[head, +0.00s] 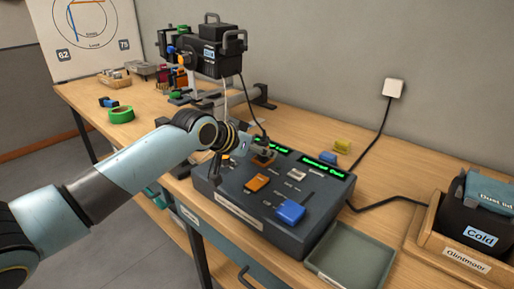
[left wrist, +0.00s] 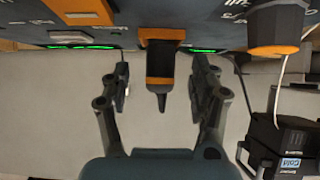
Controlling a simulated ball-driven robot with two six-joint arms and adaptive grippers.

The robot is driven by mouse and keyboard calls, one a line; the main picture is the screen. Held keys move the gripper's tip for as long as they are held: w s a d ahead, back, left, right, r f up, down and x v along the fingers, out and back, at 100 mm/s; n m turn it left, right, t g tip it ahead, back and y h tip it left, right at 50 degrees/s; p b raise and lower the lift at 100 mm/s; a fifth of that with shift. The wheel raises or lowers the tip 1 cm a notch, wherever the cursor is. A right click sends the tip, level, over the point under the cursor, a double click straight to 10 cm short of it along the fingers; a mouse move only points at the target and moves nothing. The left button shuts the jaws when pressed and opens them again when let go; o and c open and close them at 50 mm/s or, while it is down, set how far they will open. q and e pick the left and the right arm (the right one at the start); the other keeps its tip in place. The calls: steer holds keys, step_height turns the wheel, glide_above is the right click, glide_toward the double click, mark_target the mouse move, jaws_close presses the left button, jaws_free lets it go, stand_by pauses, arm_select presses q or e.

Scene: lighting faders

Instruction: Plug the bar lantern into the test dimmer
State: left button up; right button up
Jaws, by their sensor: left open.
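The bar lantern (head: 215,50) is a black fixture with a handle, on a grey bar at the back; a black cable drops from it toward my left gripper. My left gripper (head: 264,150) is over the dark console (head: 235,190) with green displays, fingers open. In the left wrist view, an orange and black plug (left wrist: 160,65) stands between the open fingers (left wrist: 160,92), apart from both. Its orange base (head: 263,161) is at the console top; whether it is seated is unclear. Another orange-trimmed black piece (left wrist: 275,30) with a white cord is at the upper right. My right gripper is out of view.
A grey tray (head: 350,255) and a wooden crate (head: 425,240) with a black "Cold" item (head: 478,236) lie to the right. Green tape (head: 121,115) and small boxes are at the back left.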

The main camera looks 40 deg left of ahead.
arm_select(q)
steer(key=d+v, duration=0.1)
steer(key=v, duration=1.1)
steer(key=s+d+f+g+y, duration=0.1)
steer(key=s+d+f+g, duration=0.15)
steer(key=s, duration=0.55)
steer(key=s+d+f+g, duration=0.2)
steer(key=s+d+f, duration=0.1)
steer(key=s, duration=0.5)
steer(key=s+d+f+g+y, duration=0.1)
steer(key=s+d+f+g, duration=0.15)
steer(key=s, duration=0.55)
step_height(320, 180, down, 31)
steer(key=a+g+b, duration=0.2)
steer(key=b, duration=0.3)
steer(key=s+f+g+b, duration=0.1)
steer(key=s+f+b, duration=0.3)
steer(key=s+f, duration=1.5)
step_height(320, 180, down, 2)
steer(key=shift+s+a+f+b, duration=0.1)
steer(key=shift+s+a+b, duration=0.25)
steer(key=shift+a, duration=0.15)
